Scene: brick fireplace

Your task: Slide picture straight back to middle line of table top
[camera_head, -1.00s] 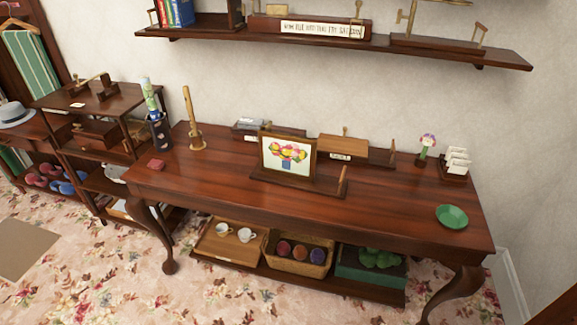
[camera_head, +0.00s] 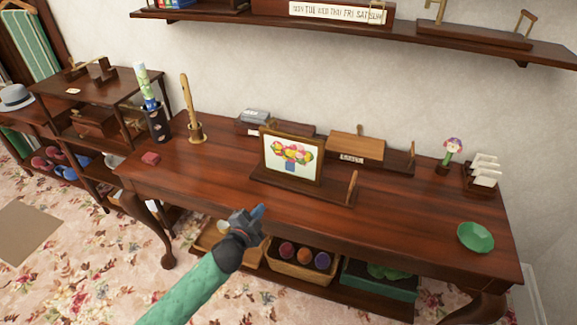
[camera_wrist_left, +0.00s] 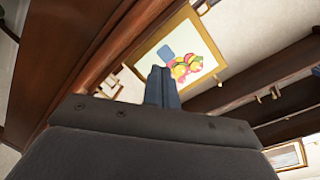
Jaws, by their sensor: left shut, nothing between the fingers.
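The framed flower picture (camera_head: 291,157) stands upright on a dark wooden base (camera_head: 300,187) with a short peg at its right end. It sits near the middle of the wooden table top (camera_head: 215,171). My left gripper (camera_head: 257,212) is shut and empty, in front of the table's front edge and apart from the picture. In the left wrist view the shut fingers (camera_wrist_left: 162,86) overlap the lower edge of the picture (camera_wrist_left: 180,58), which looks tilted there. My right gripper is not in view.
Behind the picture stand a wooden box with a label (camera_head: 357,146) and a grey box (camera_head: 254,118). A green bowl (camera_head: 475,237) lies at the right front. A wooden peg stand (camera_head: 190,115) is at the left. A wall shelf (camera_head: 345,33) hangs above.

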